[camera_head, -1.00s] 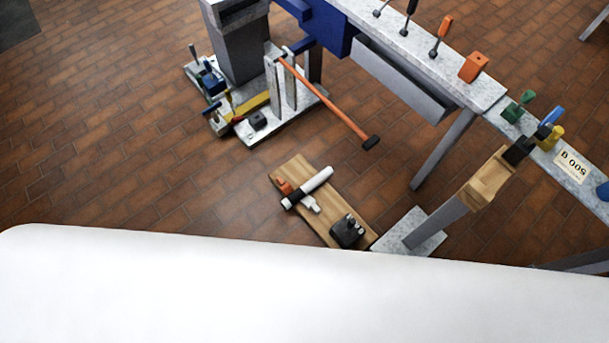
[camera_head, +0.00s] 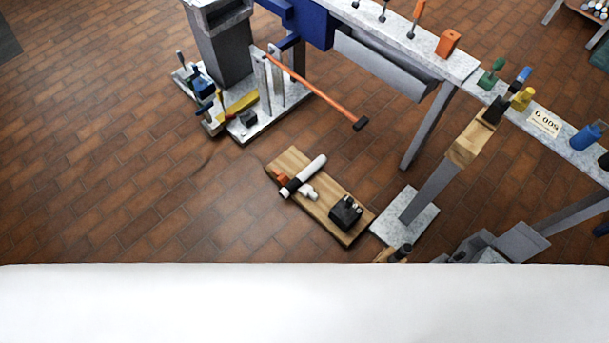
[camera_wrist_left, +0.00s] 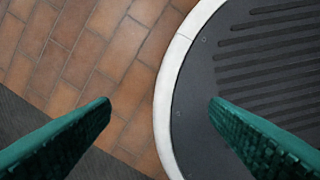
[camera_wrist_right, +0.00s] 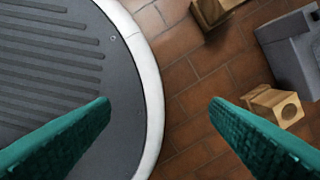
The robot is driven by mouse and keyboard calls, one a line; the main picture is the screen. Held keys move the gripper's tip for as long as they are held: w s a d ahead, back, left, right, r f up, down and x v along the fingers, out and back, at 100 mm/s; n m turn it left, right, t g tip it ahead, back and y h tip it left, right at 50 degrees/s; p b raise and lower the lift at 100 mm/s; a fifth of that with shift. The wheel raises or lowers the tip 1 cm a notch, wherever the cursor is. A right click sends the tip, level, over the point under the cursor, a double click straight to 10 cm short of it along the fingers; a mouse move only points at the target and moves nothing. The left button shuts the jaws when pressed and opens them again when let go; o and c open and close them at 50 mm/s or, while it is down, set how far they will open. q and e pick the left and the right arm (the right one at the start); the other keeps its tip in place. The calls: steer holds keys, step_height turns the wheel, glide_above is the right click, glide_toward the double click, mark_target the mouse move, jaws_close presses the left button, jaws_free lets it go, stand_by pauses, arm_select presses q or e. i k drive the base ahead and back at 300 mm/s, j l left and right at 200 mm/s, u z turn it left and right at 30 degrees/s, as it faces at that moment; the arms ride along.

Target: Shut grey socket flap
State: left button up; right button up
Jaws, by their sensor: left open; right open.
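No part is plainly a grey socket flap. A grey boxy thing (camera_head: 518,241) with a tilted flat plate stands low at the right of the head view, partly cut off by my white body; I cannot tell whether the plate is the flap. A grey block (camera_wrist_right: 290,55), maybe the same thing, is at the upper right of the right wrist view. My left gripper (camera_wrist_left: 160,105) is open and empty above the tiles and my round base. My right gripper (camera_wrist_right: 160,105) is open and empty, also over the base edge, apart from the grey block. Neither shows in the head view.
A wooden board (camera_head: 332,216) with a black-and-white tool (camera_head: 303,176) and a dark block (camera_head: 346,211) lies ahead. A long bench (camera_head: 460,65) holds several coloured handles. A post on a pale foot plate (camera_head: 420,222) stands right of the board. Tiled floor at left is clear.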

mark_target(520, 242)
steer(key=z, duration=2.15)
